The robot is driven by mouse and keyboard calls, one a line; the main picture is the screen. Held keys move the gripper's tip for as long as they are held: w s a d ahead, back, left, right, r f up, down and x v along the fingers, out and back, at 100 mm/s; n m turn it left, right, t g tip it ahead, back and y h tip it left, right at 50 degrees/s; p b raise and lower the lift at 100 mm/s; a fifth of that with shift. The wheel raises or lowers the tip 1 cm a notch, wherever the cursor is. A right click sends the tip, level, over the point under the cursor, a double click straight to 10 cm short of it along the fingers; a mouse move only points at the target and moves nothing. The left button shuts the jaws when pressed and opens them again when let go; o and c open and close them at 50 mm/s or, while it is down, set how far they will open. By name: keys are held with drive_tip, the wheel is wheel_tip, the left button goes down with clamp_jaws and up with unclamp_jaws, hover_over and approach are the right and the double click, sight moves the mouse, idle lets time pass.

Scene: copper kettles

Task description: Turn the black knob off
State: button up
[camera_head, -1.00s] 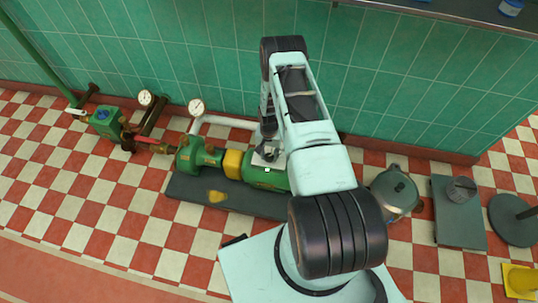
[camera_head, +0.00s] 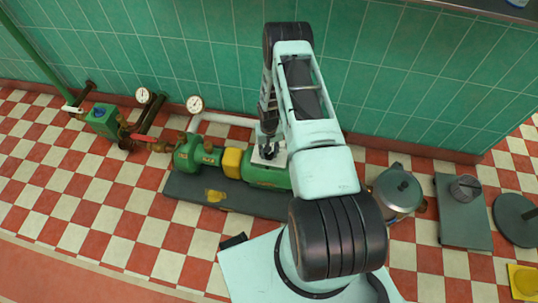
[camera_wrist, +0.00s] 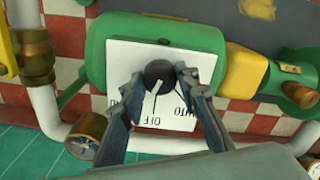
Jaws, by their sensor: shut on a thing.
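The black knob (camera_wrist: 159,74) sits on a white square plate (camera_wrist: 122,60) on the green motor (camera_wrist: 100,40) in the wrist view. A pale line runs from the knob down toward the printed OFF label. An AUTO label is to its right; another label at left is partly hidden by a finger. My gripper (camera_wrist: 160,77) is shut on the knob, one finger on each side. In the head view my gripper (camera_head: 268,146) is over the white plate (camera_head: 262,158) on the green motor (camera_head: 268,177). The knob is hidden there.
A yellow coupling (camera_head: 232,162) and green pump (camera_head: 190,155) sit left of the motor on a dark base (camera_head: 180,187). A white pipe and gauge (camera_head: 194,104) stand behind. A metal kettle (camera_head: 398,191) stands to the right. The checkered floor in front is mostly clear.

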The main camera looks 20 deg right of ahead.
sight(269, 154)
drive_tip(key=shift+n+b, duration=1.05)
drive_tip(key=shift+n, duration=1.05)
drive_tip(key=o, duration=1.2)
drive_tip(key=shift+c, duration=0.2)
wheel_tip(269, 154, up, 12)
